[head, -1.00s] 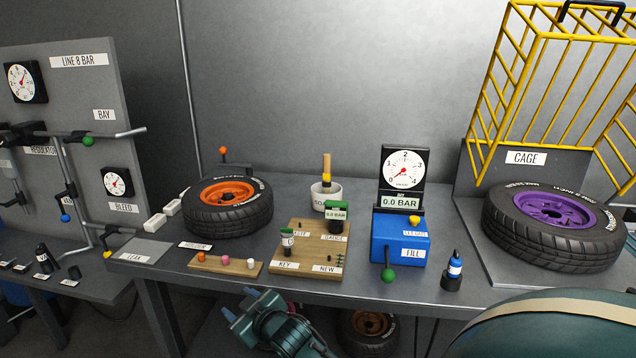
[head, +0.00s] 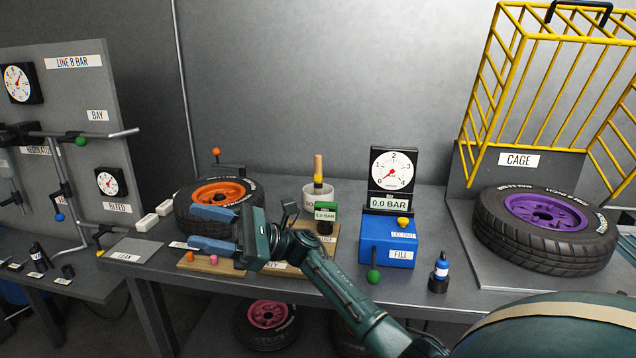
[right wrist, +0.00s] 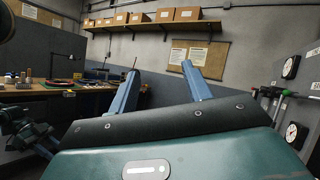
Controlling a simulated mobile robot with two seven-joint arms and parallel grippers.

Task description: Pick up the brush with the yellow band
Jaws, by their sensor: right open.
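The brush with the yellow band (head: 318,170) stands upright in a white pot (head: 314,192) at the back middle of the bench. Its wooden handle points up, and its lower end is hidden in the pot. My right gripper (head: 200,229) is open and empty, left of the pot and in front of the orange-rimmed tyre, with its blue fingers pointing left. In the right wrist view the two blue fingers (right wrist: 158,88) stand apart with nothing between them. The brush is not in the right wrist view.
A tyre with an orange rim (head: 220,192) lies behind my right gripper.

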